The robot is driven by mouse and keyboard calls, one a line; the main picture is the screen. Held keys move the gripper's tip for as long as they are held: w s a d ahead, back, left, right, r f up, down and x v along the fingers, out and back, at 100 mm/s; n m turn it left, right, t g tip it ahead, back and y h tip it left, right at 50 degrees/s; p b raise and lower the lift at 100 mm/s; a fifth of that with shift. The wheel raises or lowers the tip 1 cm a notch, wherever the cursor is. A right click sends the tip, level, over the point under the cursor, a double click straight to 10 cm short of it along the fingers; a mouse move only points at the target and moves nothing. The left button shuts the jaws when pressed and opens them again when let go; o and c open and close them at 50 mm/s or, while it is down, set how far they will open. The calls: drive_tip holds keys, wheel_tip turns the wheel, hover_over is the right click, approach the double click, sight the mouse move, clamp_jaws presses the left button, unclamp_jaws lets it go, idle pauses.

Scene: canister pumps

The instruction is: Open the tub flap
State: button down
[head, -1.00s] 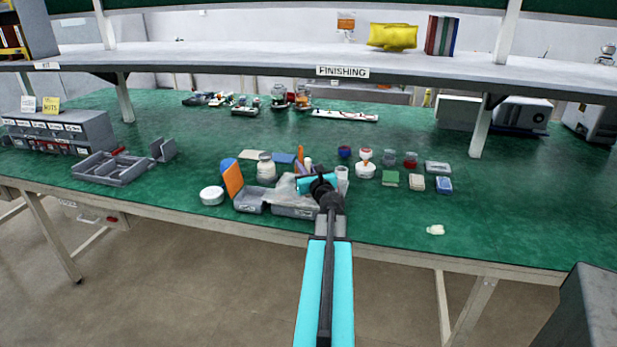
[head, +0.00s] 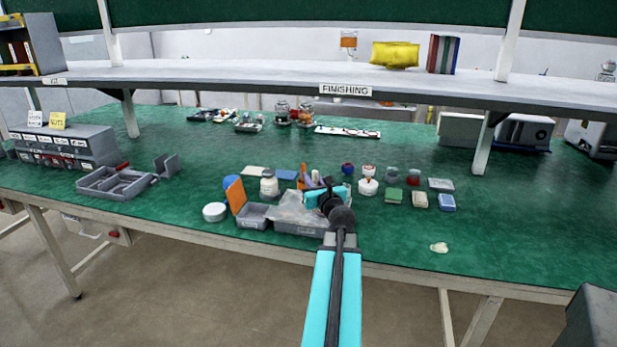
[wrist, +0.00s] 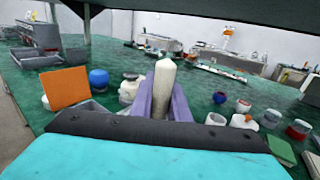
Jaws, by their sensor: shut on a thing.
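A grey tub (head: 300,228) stands near the bench's front edge, with a pale grey sheet-like piece (head: 292,207) tilted over it. Beside it on the left is a grey compartment (head: 252,216) with an orange panel (head: 236,194) standing up at its left end. The panel also shows at left in the wrist view (wrist: 66,87). My gripper (wrist: 162,92) is over the tub's right part, its purple fingers shut on a pale, round-topped bar (wrist: 164,76). Whether this bar belongs to the tub flap cannot be told. My arm hides the tub's right end.
A white round container (head: 214,212) stands left of the tub. A white jar (head: 269,187) and a blue-topped jar (wrist: 98,79) stand behind. Several small jars and boxes (head: 420,200) are to the right. A grey divided tray (head: 115,184) lies far left. The bench's right front is mostly clear.

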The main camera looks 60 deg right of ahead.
sight(316, 183)
drive_tip(key=v, duration=0.3)
drive_tip(key=shift+s+a+r, duration=0.15)
drive_tip(key=shift+s+a, duration=0.05)
drive_tip(key=shift+s, duration=0.05)
drive_tip(key=shift+s+a+b, duration=0.1)
drive_tip(key=shift+s+b, duration=0.1)
drive_tip(key=shift+b, duration=1)
drive_tip(key=shift+s+b, duration=0.1)
drive_tip(key=shift+b, duration=0.25)
drive_tip(key=b+v, duration=0.2)
drive_tip(key=b, duration=0.6)
drive_tip(key=shift+b, duration=0.3)
drive_tip(key=shift+s+b, duration=0.15)
drive_tip(key=shift+b, duration=0.35)
drive_tip(key=b+v, duration=0.2)
drive_tip(key=b, duration=0.4)
drive_tip(key=shift+s+a+b, duration=0.1)
drive_tip(key=shift+a+b, duration=0.1)
drive_tip(key=shift+b, duration=0.2)
drive_tip(key=shift+s+a+r+b, duration=0.25)
drive_tip(key=shift+s+a+b, duration=0.4)
drive_tip(key=shift+s+b, duration=0.4)
drive_tip(key=shift+s+a+r+b, duration=0.1)
drive_tip(key=shift+r+b, duration=0.05)
drive_tip(key=shift+b, duration=0.3)
